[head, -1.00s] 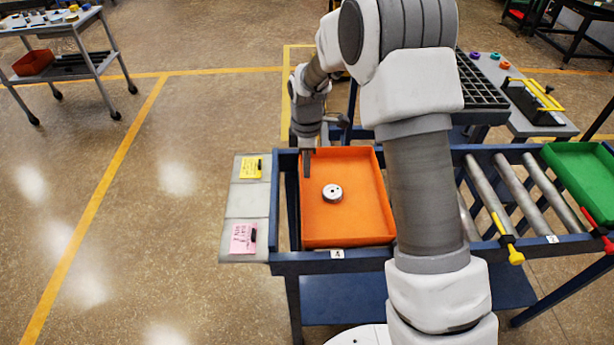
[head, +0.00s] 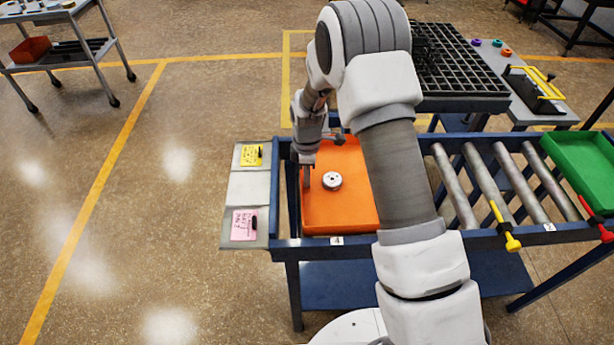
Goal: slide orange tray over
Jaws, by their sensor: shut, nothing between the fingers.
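The orange tray (head: 325,219) lies at the left end of the blue roller stand, and my arm hides its right side. A round silver metal part (head: 332,181) sits inside the tray. My gripper (head: 307,178) is shut and empty, pointing down at the tray's left side. Its fingertips look close to the left wall. I cannot tell whether they touch it.
Bare rollers (head: 484,180) run right of my arm to a green tray (head: 582,172) at the right end. A side shelf (head: 247,187) with yellow and pink notes is at the left. A black grid rack (head: 455,75) stands behind.

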